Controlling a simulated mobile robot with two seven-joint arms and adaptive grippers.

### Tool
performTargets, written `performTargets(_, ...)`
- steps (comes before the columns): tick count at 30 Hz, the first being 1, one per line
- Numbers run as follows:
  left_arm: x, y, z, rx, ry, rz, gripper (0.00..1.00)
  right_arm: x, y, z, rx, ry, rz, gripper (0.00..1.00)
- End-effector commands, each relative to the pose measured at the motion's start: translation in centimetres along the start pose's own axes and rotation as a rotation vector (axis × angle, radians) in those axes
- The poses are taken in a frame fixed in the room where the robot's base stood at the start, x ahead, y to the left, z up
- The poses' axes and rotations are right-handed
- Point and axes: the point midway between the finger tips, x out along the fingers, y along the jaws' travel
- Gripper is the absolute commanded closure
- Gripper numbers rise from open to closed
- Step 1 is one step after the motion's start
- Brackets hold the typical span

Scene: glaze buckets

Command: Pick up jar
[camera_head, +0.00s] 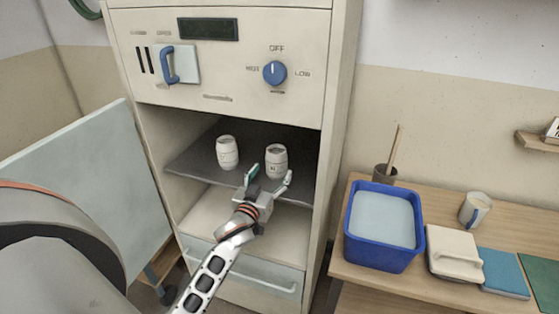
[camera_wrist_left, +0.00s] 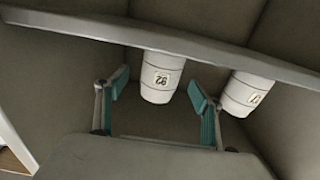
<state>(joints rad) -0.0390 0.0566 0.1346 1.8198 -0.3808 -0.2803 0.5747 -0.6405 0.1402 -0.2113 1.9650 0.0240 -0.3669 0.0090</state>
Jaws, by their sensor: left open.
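Two white, barrel-shaped jars with small dark labels stand on the dark shelf (camera_head: 195,160) inside the cabinet opening. The right jar (camera_head: 276,157) is in front of my left gripper (camera_head: 269,178), and the left jar (camera_head: 227,152) stands apart from it. My left gripper is open and empty, with its teal-padded fingers on either side of the right jar's front. The left wrist view appears upside down. There the numbered right jar (camera_wrist_left: 161,76) lies between and beyond the fingertips, and the left jar (camera_wrist_left: 245,93) is outside them. I see no contact. My right gripper is not in view.
The cabinet has side walls and a control panel (camera_head: 225,70) above the opening. An open door (camera_head: 95,190) stands to the left. On the right, a wooden table (camera_head: 345,275) holds a blue tub (camera_head: 378,255), a cup (camera_head: 474,209) and a lidded box (camera_head: 453,250).

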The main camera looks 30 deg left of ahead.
Motion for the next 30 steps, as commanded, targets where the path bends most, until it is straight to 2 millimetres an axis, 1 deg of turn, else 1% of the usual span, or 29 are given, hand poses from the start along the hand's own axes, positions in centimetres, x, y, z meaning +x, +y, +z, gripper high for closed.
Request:
performTargets(1,0.6,0.0,0.0,0.002,0.001,0.0,0.33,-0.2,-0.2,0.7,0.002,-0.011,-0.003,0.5)
performTargets(3,1.3,0.0,0.1,0.002,0.0,0.001,0.33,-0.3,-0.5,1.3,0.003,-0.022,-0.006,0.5)
performTargets(6,2.3,-0.1,0.2,0.003,0.0,0.001,0.33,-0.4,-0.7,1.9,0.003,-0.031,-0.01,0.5)
performTargets(12,5.1,-0.2,0.6,0.003,0.0,0.001,0.33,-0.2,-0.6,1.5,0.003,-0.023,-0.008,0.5)
performTargets(15,6.1,-0.2,0.7,0.003,-0.001,0.001,0.33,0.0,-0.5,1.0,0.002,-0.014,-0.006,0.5)
performTargets(18,6.5,-0.1,0.7,0.002,-0.002,0.002,0.33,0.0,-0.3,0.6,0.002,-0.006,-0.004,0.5)
performTargets(24,6.5,-0.1,0.7,0.002,-0.002,0.002,0.33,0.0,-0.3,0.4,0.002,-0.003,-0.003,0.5)
performTargets(26,6.5,-0.1,0.7,0.002,-0.002,0.002,0.48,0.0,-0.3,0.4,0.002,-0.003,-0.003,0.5)
performTargets(27,6.5,-0.1,0.7,0.002,-0.002,0.002,0.59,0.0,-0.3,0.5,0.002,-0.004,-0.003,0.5)
performTargets(29,6.5,-0.1,0.7,0.002,-0.002,0.002,0.74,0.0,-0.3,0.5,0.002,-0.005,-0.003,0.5)
performTargets(30,6.5,-0.1,0.7,0.002,-0.002,0.002,0.84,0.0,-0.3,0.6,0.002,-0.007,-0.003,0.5)
